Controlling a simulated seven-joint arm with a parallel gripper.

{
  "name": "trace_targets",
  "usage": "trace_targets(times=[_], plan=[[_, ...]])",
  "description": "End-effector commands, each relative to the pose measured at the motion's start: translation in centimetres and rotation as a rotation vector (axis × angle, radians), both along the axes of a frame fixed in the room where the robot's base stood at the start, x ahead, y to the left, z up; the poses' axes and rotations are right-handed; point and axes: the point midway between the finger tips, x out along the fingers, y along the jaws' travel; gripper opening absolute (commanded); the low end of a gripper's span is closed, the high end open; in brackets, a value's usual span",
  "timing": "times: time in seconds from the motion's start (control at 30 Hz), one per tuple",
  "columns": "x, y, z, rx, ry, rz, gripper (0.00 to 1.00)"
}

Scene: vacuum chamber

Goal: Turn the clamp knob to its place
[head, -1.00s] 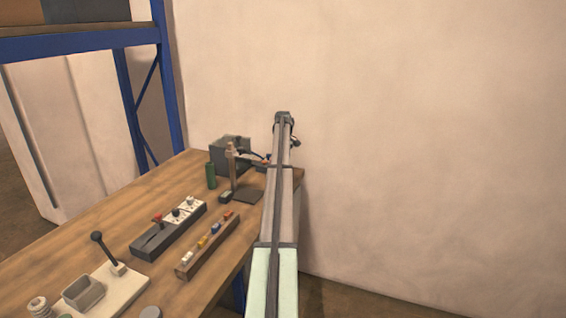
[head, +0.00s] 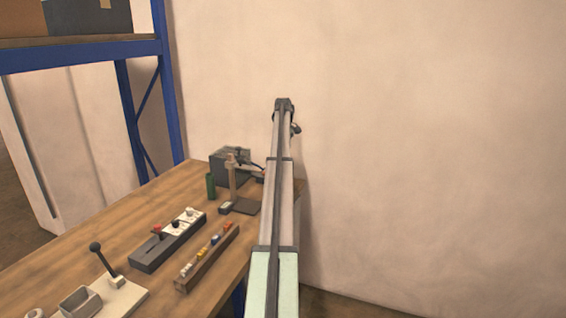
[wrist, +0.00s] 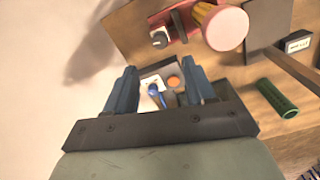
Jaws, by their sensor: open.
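The wrist view shows my gripper (wrist: 162,75) with its two blue fingers spread apart and nothing held between them. Beyond the gap lies a pale box face with a blue lever (wrist: 154,91) and an orange button (wrist: 173,82). A pink round end on a yellow stem (wrist: 225,27) stands above and right of the fingers, apart from them; I cannot tell whether it is the clamp knob. In the head view the clamp stand (head: 232,176) rises from a dark base at the bench's far end. My arm hides the gripper there.
A green cylinder (head: 211,187) and a dark grey box (head: 229,164) stand close to the stand. A switch block (head: 148,253), a rack of coloured pieces (head: 186,283) and a lever plate (head: 122,296) lie nearer on the bench. The wall (head: 430,150) is right of my arm.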

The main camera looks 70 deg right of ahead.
Motion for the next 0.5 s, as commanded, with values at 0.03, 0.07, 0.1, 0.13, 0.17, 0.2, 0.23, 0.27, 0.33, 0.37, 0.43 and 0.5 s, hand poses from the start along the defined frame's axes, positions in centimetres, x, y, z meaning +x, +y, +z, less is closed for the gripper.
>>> trace_targets(times=[0.03, 0.07, 0.1, 0.13, 0.17, 0.2, 0.23, 0.27, 0.33, 0.37, 0.43, 0.5], plan=[[0.0, -0.1, 0.8, 0.0, 0.0, 0.0, 0.54], [0.0, -0.1, 1.2, 0.0, 0.0, 0.0, 0.54], [0.0, -0.1, 1.6, 0.0, 0.0, 0.0, 0.54], [0.0, -0.1, 1.9, 0.0, 0.0, 0.0, 0.54], [0.0, -0.1, 2.2, -0.001, 0.0, 0.0, 0.54], [0.0, -0.1, 2.5, -0.001, 0.0, 0.0, 0.54], [0.0, 0.0, 2.6, 0.0, 0.0, 0.0, 0.54], [0.0, 0.0, 2.8, 0.0, 0.0, 0.0, 0.54], [0.0, 0.0, 3.0, 0.0, 0.0, 0.0, 0.54], [0.0, 0.0, 3.1, 0.0, 0.0, 0.0, 0.54], [0.0, 0.0, 3.1, 0.0, 0.0, 0.0, 0.54], [0.0, 0.0, 3.1, 0.0, 0.0, 0.0, 0.54]])
